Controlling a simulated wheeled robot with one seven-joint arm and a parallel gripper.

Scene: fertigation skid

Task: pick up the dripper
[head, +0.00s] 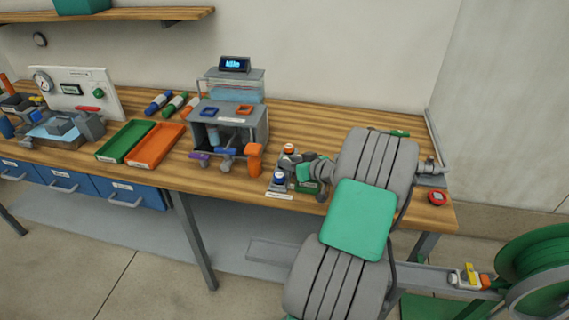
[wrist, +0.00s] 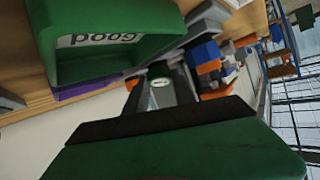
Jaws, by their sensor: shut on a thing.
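My gripper (wrist: 160,90) shows in the wrist view with its two dark fingers shut on a small dark, round-ended piece with a pale label, which I take to be the dripper (wrist: 160,82). The piece sits between the fingertips, beside the open green bin marked "good" (wrist: 72,66), and looks clear of the bin's wall. In the head view my arm covers much of the bench's right part, and the dripper cannot be made out there.
On the bench (head: 222,182), a blue-and-white item (head: 279,181) and an orange bottle (head: 254,160) stand left of my arm. A grey rig (head: 258,130), a green tray (head: 127,140) and an orange tray (head: 155,146) lie further left. A red round item (head: 437,198) is near the right edge.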

